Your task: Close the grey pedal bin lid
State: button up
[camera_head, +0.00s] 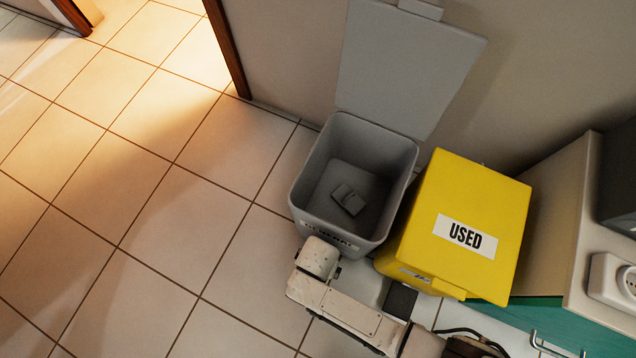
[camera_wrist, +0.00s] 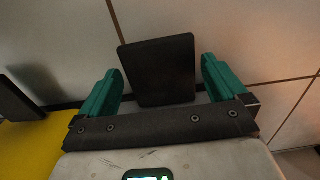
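The grey pedal bin (camera_head: 305,185) stands on the tiled floor with its lid (camera_head: 405,65) open, tipped up and back against the wall. A label on its front rim is partly covered by my arm. My gripper (camera_wrist: 162,80) points down in front of the bin; its fingers are hidden in the head view. In the wrist view its two teal fingers are apart, with a dark flat plate (camera_wrist: 158,62), apparently the grey bin's pedal, between or beyond them. I cannot tell whether they touch it.
A closed yellow bin (camera_head: 485,205) marked USED stands close to the right, with a dark pedal (camera_head: 400,300) in front. A small grey block (camera_head: 348,200) lies inside the grey bin. A cabinet and socket are at right. The floor at left is clear.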

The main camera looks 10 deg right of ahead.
jog(key=c, duration=1.2)
jog(key=shift+c, duration=0.2)
jog(key=shift+f, duration=0.15)
jog(key=shift+s+f, duration=0.15)
jog(key=shift+f, duration=0.15)
jog(key=shift+a, duration=0.1)
jog(key=o, duration=1.3)
